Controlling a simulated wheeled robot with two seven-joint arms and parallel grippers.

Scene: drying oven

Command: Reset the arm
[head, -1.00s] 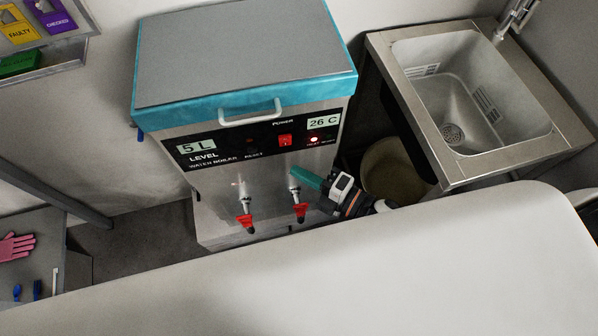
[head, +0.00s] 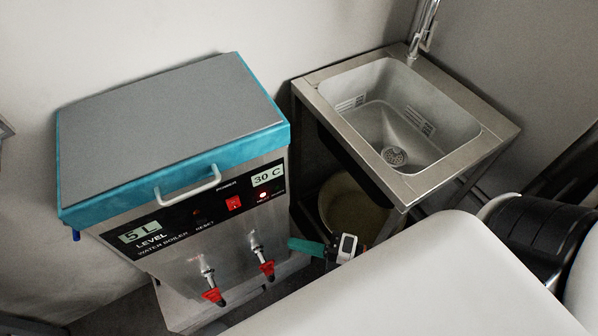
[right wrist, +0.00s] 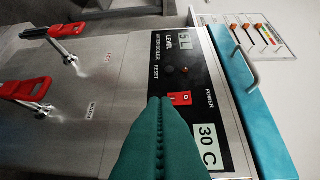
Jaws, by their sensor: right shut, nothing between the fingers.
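My right gripper (head: 305,246) is shut and empty, its teal fingers pressed together. In the head view it is in front of the water boiler (head: 190,105), beside the right red-handled tap (head: 266,267). In the right wrist view the closed fingertips (right wrist: 160,100) show over the boiler's front, overlapping in the picture the edge of the black panel just below the red power switch (right wrist: 180,98); I cannot tell whether they touch it. The boiler's display (head: 268,176) reads 30 C and a red lamp (head: 263,195) is lit. My left gripper is not in view.
A steel sink (head: 405,120) stands to the right of the boiler, with a round bin (head: 350,208) beneath it. A second red-handled tap (head: 212,294) sticks out from the boiler's front. The wall is close behind the boiler.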

